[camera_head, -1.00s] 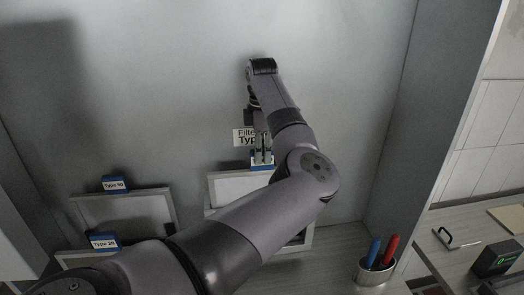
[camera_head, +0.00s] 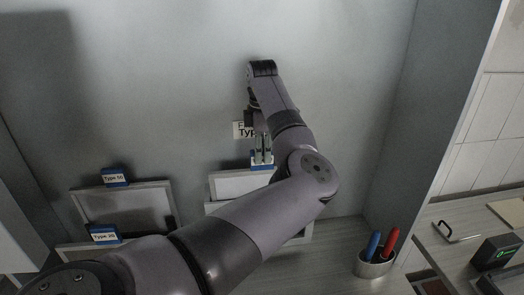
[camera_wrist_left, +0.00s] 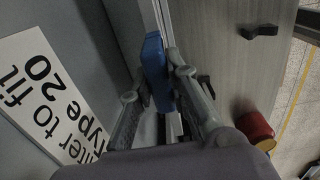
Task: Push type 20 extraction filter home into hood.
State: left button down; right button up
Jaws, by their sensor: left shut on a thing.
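My left gripper (camera_head: 262,150) is shut on the blue tab (camera_head: 262,163) of a white-framed filter (camera_head: 228,185). The tab also shows between the fingers in the left wrist view (camera_wrist_left: 156,65). My forearm hides much of this filter, and its tab's wording cannot be read. A wall label (camera_wrist_left: 42,95) reads "Filter to fit Type 20" in the left wrist view; it stands behind the gripper in the head view (camera_head: 241,130). I cannot tell the hood slot apart from the frames, or how deep the filter sits. My right gripper is not in view.
Two more framed panels with blue tabs stand at left, one behind (camera_head: 115,177) and one in front (camera_head: 104,234). A metal cup (camera_head: 374,268) with a blue and a red handle stands right. A dark box (camera_head: 496,254) lies beyond the side wall.

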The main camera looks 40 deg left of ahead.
pick_arm(q)
notch_tip(320, 180, down, 11)
jog(key=b, duration=0.2)
dwell(3.8)
jog(key=c, duration=1.4)
grip_release()
jog(key=shift+f, duration=0.1)
jog(key=shift+c, duration=0.2)
notch_tip(320, 180, up, 12)
